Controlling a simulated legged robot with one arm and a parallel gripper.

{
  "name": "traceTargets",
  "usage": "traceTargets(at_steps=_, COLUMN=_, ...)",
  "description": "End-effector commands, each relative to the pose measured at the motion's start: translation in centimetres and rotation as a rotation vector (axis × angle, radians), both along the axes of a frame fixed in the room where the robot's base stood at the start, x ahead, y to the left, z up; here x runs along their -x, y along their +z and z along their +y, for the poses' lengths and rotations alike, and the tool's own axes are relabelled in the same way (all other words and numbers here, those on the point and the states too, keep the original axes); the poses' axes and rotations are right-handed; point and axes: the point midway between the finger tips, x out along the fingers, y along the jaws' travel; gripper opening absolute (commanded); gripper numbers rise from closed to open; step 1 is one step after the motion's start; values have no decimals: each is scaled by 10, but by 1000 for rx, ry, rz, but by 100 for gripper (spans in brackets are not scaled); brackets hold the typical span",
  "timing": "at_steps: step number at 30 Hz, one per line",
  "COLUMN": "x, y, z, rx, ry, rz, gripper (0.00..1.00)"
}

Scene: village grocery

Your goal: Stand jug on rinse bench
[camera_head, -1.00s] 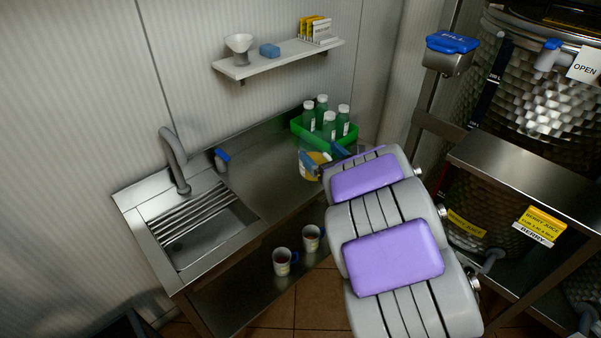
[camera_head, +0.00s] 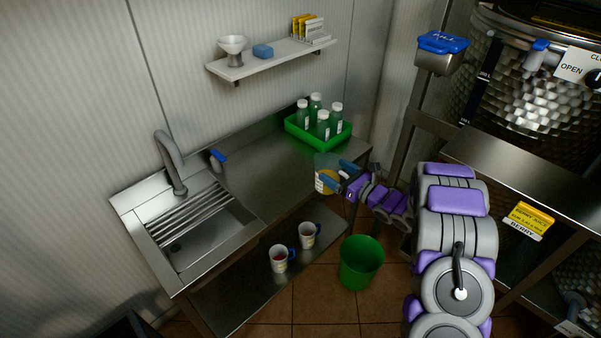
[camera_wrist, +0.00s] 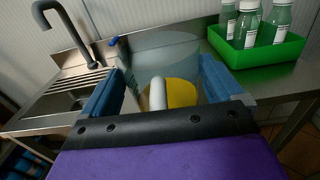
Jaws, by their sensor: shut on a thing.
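A green tray (camera_head: 318,142) with several green bottles stands at the bench's back right. The sink (camera_head: 205,235) with its tap takes the left end. Two mugs (camera_head: 279,259) stand on the lower shelf. A green bin (camera_head: 361,264) is on the floor. The bench middle is clear.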

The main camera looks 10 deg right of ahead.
Motion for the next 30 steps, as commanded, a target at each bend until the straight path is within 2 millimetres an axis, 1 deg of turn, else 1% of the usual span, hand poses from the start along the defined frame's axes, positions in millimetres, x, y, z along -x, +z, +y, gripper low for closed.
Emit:
traceTargets(at_steps=2, x=-1, y=-3, z=-4, rx=-1, ry=1, rz=-2, gripper=43)
traceTargets(at_steps=5, x=-10, y=-6, z=0, rx=-1, ry=3, rz=0, gripper=43)
traceTargets(at_steps=8, x=-28, y=-8, z=11, rx=0, ry=5, rz=-1, gripper=43)
traceTargets(at_steps=15, x=-77, y=-13, z=41, rx=3, ry=6, rz=-5, gripper=43)
traceTargets(at_steps=21, x=-113, y=-17, z=56, rx=0, ry=3, rz=-3, gripper=43)
traceTargets(at_steps=25, x=-128, y=-17, z=62, rx=-2, ry=2, rz=-4, gripper=43)
traceTargets(at_steps=30, x=-136, y=-18, z=65, rx=-1, ry=0, rz=0, gripper=43)
